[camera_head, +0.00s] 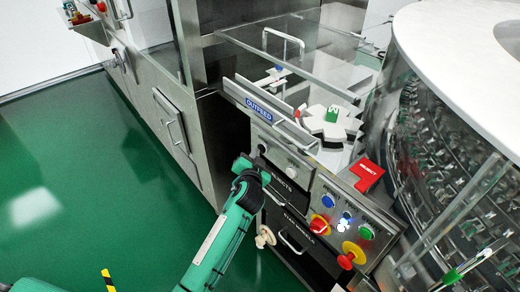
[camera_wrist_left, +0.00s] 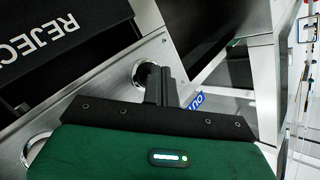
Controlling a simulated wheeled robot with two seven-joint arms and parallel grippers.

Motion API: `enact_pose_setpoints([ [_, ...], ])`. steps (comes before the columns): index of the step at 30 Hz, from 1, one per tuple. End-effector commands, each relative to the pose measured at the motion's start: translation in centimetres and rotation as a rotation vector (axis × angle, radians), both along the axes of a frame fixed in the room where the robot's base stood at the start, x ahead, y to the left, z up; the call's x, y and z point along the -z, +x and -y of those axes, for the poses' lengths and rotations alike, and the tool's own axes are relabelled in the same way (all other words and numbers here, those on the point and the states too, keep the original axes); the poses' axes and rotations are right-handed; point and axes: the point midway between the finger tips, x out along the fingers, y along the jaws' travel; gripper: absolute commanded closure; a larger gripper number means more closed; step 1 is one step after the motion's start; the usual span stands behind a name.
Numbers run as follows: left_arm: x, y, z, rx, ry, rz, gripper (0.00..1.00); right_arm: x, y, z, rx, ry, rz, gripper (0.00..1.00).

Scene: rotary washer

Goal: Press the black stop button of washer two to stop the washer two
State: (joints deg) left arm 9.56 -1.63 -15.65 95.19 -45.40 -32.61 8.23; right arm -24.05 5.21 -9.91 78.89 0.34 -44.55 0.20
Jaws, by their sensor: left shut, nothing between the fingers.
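A small black round button (camera_head: 262,148) sits on the grey metal panel below the blue OUTFEED sign. A white round button (camera_head: 292,171) is beside it to the right. My left gripper (camera_head: 258,157) is shut and empty, its tip right at the black button and partly covering it. No label naming washer two is readable. My right gripper is out of view.
Blue (camera_head: 327,201), lit white (camera_head: 345,217) and green (camera_head: 366,232) buttons and two red knobs (camera_head: 318,224) (camera_head: 346,261) on yellow bases sit lower right. A red REJECT box (camera_head: 366,172) is above them. Drawer handles stick out below.

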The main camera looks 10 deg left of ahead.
Motion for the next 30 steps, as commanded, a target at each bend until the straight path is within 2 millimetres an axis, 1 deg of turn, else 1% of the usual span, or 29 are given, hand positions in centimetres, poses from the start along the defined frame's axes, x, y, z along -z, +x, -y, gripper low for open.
enact_pose_setpoints([
  [6, 0.0, -0.9, -0.6, -0.001, 0.0, -0.001, 1.0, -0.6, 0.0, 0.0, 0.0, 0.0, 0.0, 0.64],
  [17, -0.1, -1.1, -0.9, -0.001, 0.0, -0.001, 1.0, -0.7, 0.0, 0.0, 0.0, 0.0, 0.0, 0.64],
  [30, -0.1, -4.4, -3.4, -0.001, 0.0, -0.002, 1.0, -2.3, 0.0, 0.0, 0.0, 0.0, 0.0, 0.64],
])
